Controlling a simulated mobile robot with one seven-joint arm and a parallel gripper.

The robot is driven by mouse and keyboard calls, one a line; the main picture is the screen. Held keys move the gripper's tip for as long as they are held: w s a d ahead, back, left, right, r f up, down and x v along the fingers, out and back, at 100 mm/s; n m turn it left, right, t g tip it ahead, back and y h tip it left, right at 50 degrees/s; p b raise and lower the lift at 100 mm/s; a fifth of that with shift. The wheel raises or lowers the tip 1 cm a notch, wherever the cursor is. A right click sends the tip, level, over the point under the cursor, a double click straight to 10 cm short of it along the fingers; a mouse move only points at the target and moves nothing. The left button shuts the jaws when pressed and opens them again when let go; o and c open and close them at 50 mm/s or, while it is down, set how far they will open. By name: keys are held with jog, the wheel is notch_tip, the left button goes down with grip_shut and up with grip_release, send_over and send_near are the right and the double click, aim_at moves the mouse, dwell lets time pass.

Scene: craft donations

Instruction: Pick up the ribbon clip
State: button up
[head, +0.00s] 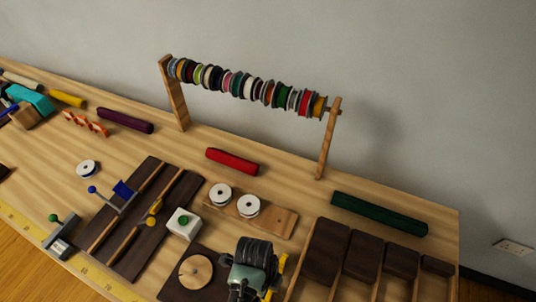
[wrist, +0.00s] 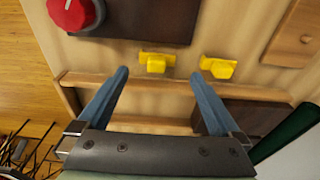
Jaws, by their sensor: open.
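Two small yellow clips sit on the wooden bench in the wrist view, the left one (wrist: 155,62) and the right one (wrist: 218,67); I cannot tell which is meant as the ribbon clip. In the head view yellow shows beside my arm, farther back (head: 282,264) and at the bottom edge (head: 268,295). My gripper (wrist: 160,73) is open and empty, with blue fingers wide apart. The left clip appears ahead, between the fingertips; the right clip is just beyond the right fingertip. In the head view my arm hides much of this area, and my fingertips cannot be made out.
A compartment tray (head: 300,262) with dark blocks lies right of the clips. A dark board (wrist: 140,22) with a red knob (wrist: 75,14) lies beyond them in the wrist view. A wooden board with white spools (head: 277,222) and a dark green roll (head: 380,213) are farther back.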

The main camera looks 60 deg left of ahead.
aim_at(268, 294)
jog(key=shift+s+d+f, duration=0.1)
jog(key=shift+d+f, duration=0.05)
jog(key=shift+f, duration=0.95)
jog(key=shift+d+f, duration=0.15)
jog(key=shift+f, duration=0.95)
jog(key=c, duration=1.3)
